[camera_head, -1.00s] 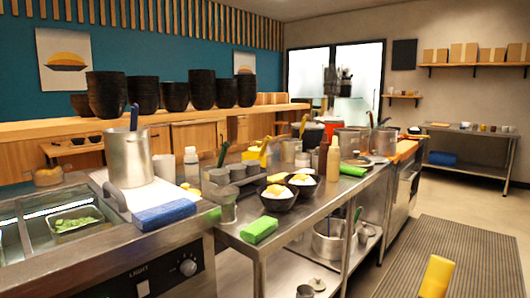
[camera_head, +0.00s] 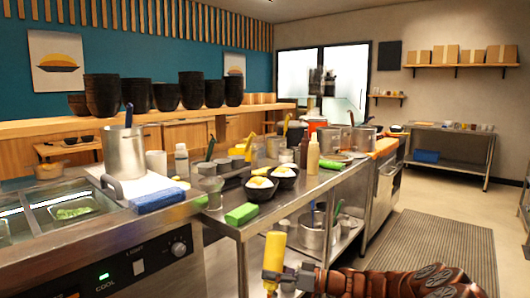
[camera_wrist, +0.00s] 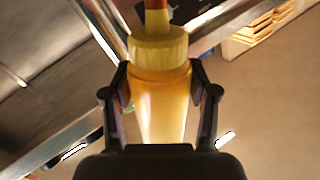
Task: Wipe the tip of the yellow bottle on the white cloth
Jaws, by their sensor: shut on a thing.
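My gripper (camera_head: 273,282) is shut on the yellow bottle (camera_head: 274,254), in front of the steel counter at the bottom middle of the head view. In the wrist view my gripper (camera_wrist: 160,100) has one finger on each side of the bottle (camera_wrist: 161,103). The ribbed yellow cap and an orange-red tip point away from the palm, and the tip is cut off by the top edge. A flat white sheet, perhaps the white cloth (camera_head: 151,186), lies on the counter at left, partly under a steel pot. The bottle is apart from it.
A steel pot (camera_head: 124,153) and a folded blue cloth (camera_head: 158,200) stand by the white sheet. A green cloth (camera_head: 241,214) and black bowls (camera_head: 260,189) sit near the counter's front. A tan bottle (camera_head: 313,154) stands farther back. The floor at right is open.

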